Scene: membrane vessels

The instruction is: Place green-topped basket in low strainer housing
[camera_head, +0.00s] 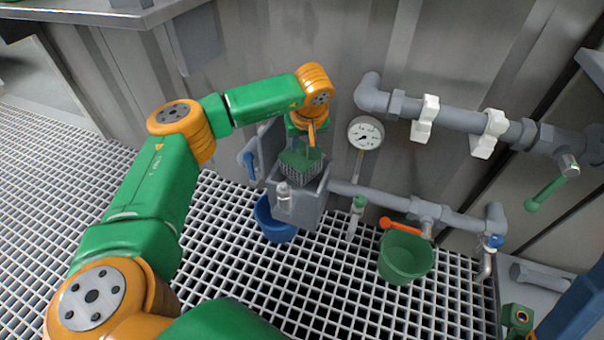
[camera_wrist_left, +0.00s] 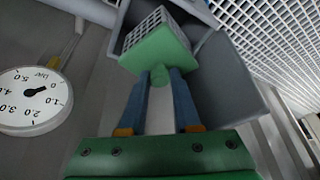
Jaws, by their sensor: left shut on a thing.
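The green-topped basket (camera_head: 299,160) has a green lid with a knob and a pale mesh body. My left gripper (camera_head: 305,140) is shut on its knob from above. In the left wrist view, the blue fingers (camera_wrist_left: 161,88) sit either side of the knob below the green top (camera_wrist_left: 157,50). The low strainer housing (camera_head: 298,208) is a grey open-topped box on the lower pipe. The basket is at its open mouth; how deep its mesh reaches inside I cannot tell. The grey housing (camera_wrist_left: 228,95) also shows behind the basket in the wrist view. Part of my right gripper seems to show at the lower right edge.
A blue bucket (camera_head: 273,222) stands below the housing and a green bucket (camera_head: 405,258) stands to the right. A dial gauge (camera_head: 366,133), the upper grey pipe (camera_head: 456,117) and the lower pipe (camera_head: 376,196) are close on the right. Grating covers the floor.

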